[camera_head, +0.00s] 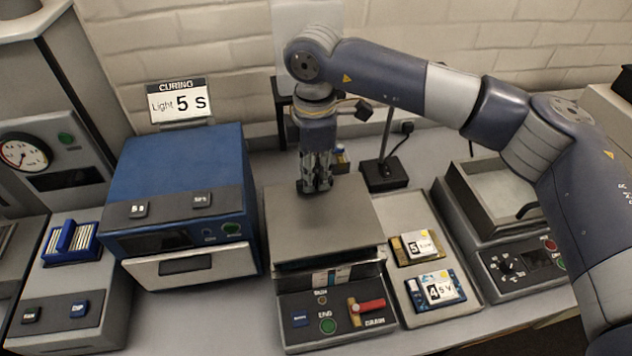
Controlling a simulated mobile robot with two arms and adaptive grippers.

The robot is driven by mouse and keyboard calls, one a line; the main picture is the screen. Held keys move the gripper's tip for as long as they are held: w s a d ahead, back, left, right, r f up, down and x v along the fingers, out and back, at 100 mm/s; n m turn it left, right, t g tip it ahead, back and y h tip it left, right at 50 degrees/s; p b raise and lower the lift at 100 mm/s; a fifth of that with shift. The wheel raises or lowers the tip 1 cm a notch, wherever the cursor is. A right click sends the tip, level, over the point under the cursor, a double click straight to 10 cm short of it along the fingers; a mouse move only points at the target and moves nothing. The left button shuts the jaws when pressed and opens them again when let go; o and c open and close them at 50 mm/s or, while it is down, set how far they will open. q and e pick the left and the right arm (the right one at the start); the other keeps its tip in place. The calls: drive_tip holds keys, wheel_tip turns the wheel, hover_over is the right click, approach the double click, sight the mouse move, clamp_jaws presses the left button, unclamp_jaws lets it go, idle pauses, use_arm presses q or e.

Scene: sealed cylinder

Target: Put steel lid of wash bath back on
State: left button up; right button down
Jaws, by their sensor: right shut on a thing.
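The steel lid (335,220) is a flat, square grey plate over the wash bath (310,310). The bath's front panel has a green button and a red drain lever (368,305). My right gripper (316,187) points straight down at the lid's back half and is shut on its grip, which the fingers hide. The lid looks level and covers the bath opening. A dark band shows under its front edge, so I cannot tell whether it rests on the rim or hangs just above. My left gripper is out of view.
A blue curing box (190,180) stands close on the left. A tray (455,310) with two labelled boards (417,247) lies on the right, beside a hotplate-like unit (515,265). A dark stand (384,175) is behind. Free bench is narrow.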

wheel_tip(320, 180, down, 3)
drive_tip(key=shift+f+p, duration=0.1)
drive_tip(key=shift+p, duration=0.4)
drive_tip(key=shift+f, duration=0.1)
drive_tip(key=shift+f+b, duration=0.15)
drive_tip(key=shift+b, duration=0.15)
drive_tip(key=c, duration=1.6)
unclamp_jaws()
drive_tip(key=shift+c, duration=0.2)
